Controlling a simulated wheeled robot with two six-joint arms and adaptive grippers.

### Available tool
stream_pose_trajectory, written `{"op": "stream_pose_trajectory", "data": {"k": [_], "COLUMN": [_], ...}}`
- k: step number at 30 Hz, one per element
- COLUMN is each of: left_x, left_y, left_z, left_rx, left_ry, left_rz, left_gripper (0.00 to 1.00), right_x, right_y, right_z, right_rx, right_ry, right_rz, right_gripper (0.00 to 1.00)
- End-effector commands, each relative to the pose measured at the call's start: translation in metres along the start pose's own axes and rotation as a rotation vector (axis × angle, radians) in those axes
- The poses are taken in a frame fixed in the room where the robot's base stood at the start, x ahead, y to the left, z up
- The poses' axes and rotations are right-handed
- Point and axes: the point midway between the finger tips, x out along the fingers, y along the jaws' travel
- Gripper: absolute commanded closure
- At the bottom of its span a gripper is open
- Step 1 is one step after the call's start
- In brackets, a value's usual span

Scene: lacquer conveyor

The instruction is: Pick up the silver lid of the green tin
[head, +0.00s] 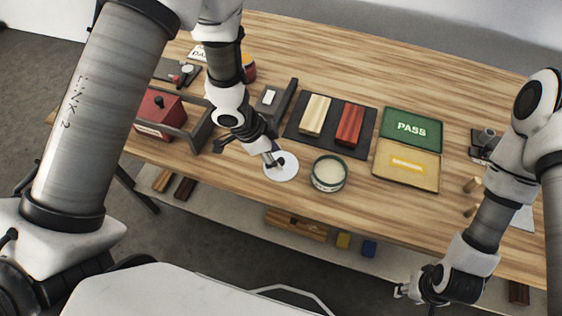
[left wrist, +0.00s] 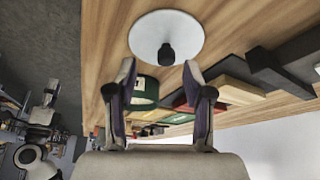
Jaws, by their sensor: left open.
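The silver lid (head: 284,174) is a pale flat disc with a black knob. It lies on the wooden table, just left of the green tin (head: 329,188) in the head view. The tin is uncovered and shows a cream-coloured inside. My left gripper (head: 272,158) is over the lid and hides part of it. In the left wrist view the open fingers (left wrist: 160,72) point toward the lid (left wrist: 150,30) and its knob (left wrist: 166,54), with nothing between them. The tin (left wrist: 145,92) shows behind the fingers there. My right gripper (head: 408,294) is low, off the table's front edge; its fingers are unclear.
A dark tray (head: 330,131) with a cream block (head: 314,115) and a red block (head: 349,124) lies behind the tin. A green PASS panel (head: 411,125) and a yellow panel (head: 406,165) are to the right. A red box (head: 160,112) is to the left.

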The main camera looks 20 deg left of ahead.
Motion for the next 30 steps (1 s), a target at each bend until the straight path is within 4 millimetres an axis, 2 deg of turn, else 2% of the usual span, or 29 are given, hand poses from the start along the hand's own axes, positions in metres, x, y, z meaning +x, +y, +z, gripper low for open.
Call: {"op": "stream_pose_trajectory", "data": {"k": [4,11,12,16,17,30], "left_x": [0.026,0.031,0.031,0.031,0.031,0.027], "left_y": [-0.001,-0.002,-0.002,-0.002,-0.002,-0.001], "left_z": [0.001,0.001,0.001,0.001,0.001,0.000], "left_rx": [0.000,-0.001,-0.001,-0.002,-0.002,-0.003], "left_ry": [-0.001,0.001,0.001,0.001,0.001,0.000], "left_rz": [0.003,0.000,0.000,0.001,0.001,0.001], "left_gripper": [0.49,0.49,0.52,0.98,1.00,1.00], "right_x": [-0.001,-0.001,-0.001,-0.001,-0.001,-0.005], "right_y": [0.000,0.000,0.000,0.000,0.000,0.000], "right_z": [-0.001,-0.001,-0.001,-0.001,-0.001,-0.001], "right_rx": [0.001,0.000,0.000,0.000,0.000,0.001], "right_ry": [0.001,0.002,0.002,0.002,0.002,0.002], "right_rz": [0.000,0.000,0.000,0.000,0.000,0.000], "right_gripper": [0.60,0.60,0.60,0.60,0.60,0.60]}}
